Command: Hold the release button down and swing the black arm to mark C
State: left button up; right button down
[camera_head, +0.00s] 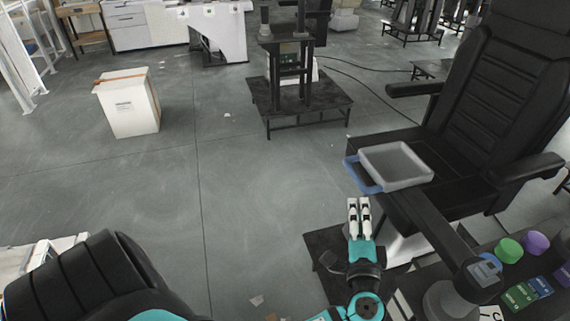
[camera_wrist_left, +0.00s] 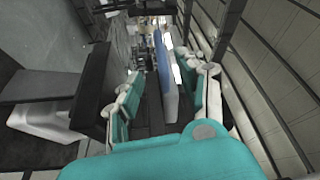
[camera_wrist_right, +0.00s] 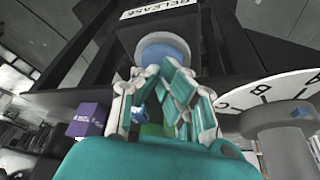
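The black arm (camera_head: 432,228) runs from beside the grey tray down to the right, ending at a block near the cups. In the right wrist view the blue round button (camera_wrist_right: 166,48) sits below a RELEASE label (camera_wrist_right: 158,8). My right gripper (camera_wrist_right: 162,72) is shut, its tips at the button; contact is unclear. The white dial (camera_wrist_right: 268,92) shows letters including C and B.
A grey tray (camera_head: 398,165) with a blue edge sits over the black chair (camera_head: 500,110). A white box (camera_head: 128,104) stands on open floor at left.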

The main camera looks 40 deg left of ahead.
pick_arm(q)
jog(key=w+a+f+m+h, duration=0.1)
jog(key=a+f+m+h, duration=0.15)
jog(key=a+f, duration=0.35)
jog(key=a+f+m+h, duration=0.2)
jog(key=a+f+h, duration=0.2)
jog(key=f, duration=0.4)
jog(key=s+a+f+g+h, duration=0.1)
jog(key=s+a+f+h, duration=0.1)
jog(key=a, duration=0.9)
jog(key=shift+a+f+m+h, duration=0.25)
jog(key=shift+f+m+h, duration=0.2)
jog(key=shift+f+h, duration=0.5)
jog(key=shift+r, duration=0.15)
pick_arm(e)
notch_tip(320, 180, up, 7)
jog(key=p, duration=0.7)
jog(key=shift+p, duration=0.3)
pick_arm(q)
notch_tip(320, 180, up, 8)
jog(key=shift+f, duration=0.25)
